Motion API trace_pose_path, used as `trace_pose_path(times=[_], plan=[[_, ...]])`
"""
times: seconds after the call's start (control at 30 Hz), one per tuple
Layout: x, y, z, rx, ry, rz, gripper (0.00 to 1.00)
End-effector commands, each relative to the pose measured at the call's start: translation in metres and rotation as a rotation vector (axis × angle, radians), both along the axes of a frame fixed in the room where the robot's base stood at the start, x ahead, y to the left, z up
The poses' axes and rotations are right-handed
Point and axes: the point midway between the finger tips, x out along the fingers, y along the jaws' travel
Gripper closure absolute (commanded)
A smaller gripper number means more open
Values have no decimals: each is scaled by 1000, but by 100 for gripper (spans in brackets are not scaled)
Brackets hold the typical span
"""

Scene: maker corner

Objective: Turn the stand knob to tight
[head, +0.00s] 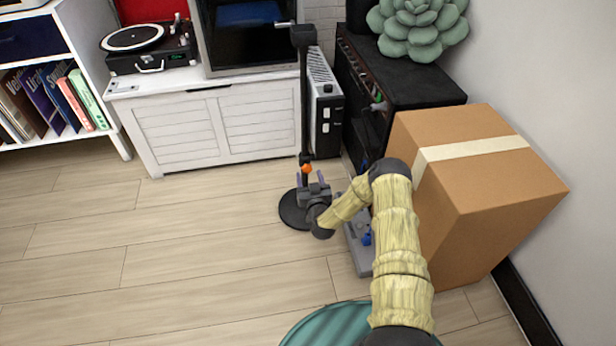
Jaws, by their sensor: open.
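The stand is a black pole (304,90) with a round black base (293,212) on the wood floor and a short arm at the top. A small orange knob (307,168) sits low on the pole. My gripper (311,179) is open just in front of the knob, with one finger to its left and one to its right in the picture. I cannot tell whether either finger touches the knob. My gripper and wrist hide the lower pole and part of the base. The knob's marking is too small to read.
A large cardboard box (480,190) stands close to the right of my arm. A black amplifier (405,85) with a green plant, a radiator (322,105) and a white cabinet (205,125) stand behind. A grey case (360,255) lies beside the box. Floor at left is clear.

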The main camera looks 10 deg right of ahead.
Motion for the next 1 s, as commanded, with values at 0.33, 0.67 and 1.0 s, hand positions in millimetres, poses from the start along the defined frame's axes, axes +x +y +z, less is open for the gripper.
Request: trace_pose_path(times=[0.33, 0.67, 1.0], plan=[[29, 0, 0, 0, -1, 0, 44], [28, 0, 0, 0, -1, 1, 72], [28, 0, 0, 11, 0, 1, 89]])
